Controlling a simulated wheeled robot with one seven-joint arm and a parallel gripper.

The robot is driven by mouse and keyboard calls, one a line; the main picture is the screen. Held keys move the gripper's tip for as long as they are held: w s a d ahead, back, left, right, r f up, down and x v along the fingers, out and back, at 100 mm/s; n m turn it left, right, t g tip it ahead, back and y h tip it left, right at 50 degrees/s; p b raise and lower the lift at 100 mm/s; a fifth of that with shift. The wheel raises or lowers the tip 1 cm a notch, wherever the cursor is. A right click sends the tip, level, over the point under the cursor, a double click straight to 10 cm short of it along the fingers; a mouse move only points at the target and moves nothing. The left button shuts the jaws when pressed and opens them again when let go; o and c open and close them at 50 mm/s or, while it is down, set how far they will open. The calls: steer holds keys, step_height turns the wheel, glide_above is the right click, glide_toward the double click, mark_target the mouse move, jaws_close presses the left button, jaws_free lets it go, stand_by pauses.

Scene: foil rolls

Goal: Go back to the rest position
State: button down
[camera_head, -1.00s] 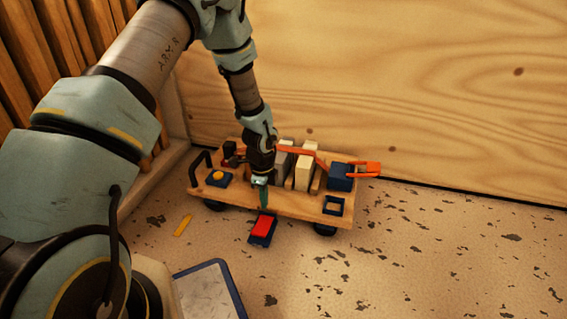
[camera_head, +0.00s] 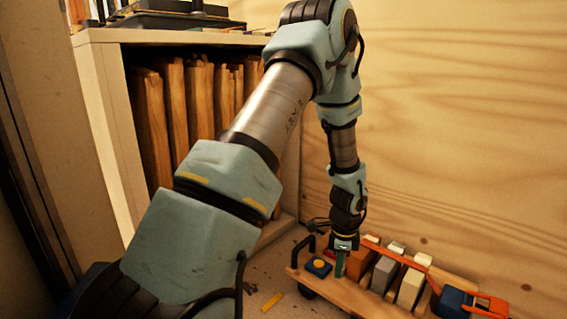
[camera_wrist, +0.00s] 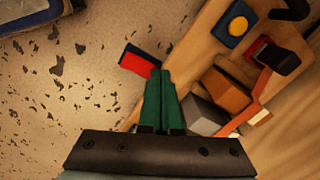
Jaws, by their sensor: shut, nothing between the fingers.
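My gripper (camera_head: 340,264) points down over the near edge of a low wooden cart (camera_head: 352,298), with its green fingers shut together and nothing between them. In the wrist view the closed green fingers (camera_wrist: 157,98) reach over the cart's edge. A box with a red top (camera_wrist: 140,62) shows just beyond the fingertips, beside the cart on the floor; the fingers cover part of it in the picture, and I cannot tell whether they touch it.
The cart carries a blue block with a yellow button (camera_head: 319,267), several brown, grey and cream blocks (camera_head: 411,288), an orange strap and a blue box (camera_head: 455,301). A shelf with wooden boards (camera_head: 190,105) stands at left. A plywood wall (camera_head: 460,120) is behind. A yellow strip (camera_head: 272,302) lies on the floor.

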steer(key=a+r+n+p, duration=0.3)
steer(key=a+r+n, duration=0.5)
steer(key=a+r, duration=0.55)
steer(key=s+a+r+n+t+p, duration=0.1)
steer(key=s+a+r+n+p, duration=0.1)
steer(key=s+a+r+n, duration=0.35)
steer(key=s+a+r+n+p, duration=0.1)
steer(key=s+a+r+n, duration=0.1)
steer(key=a+r+n, duration=0.35)
step_height(320, 180, up, 40)
steer(key=d+n+p, duration=0.1)
steer(key=p, duration=3.7)
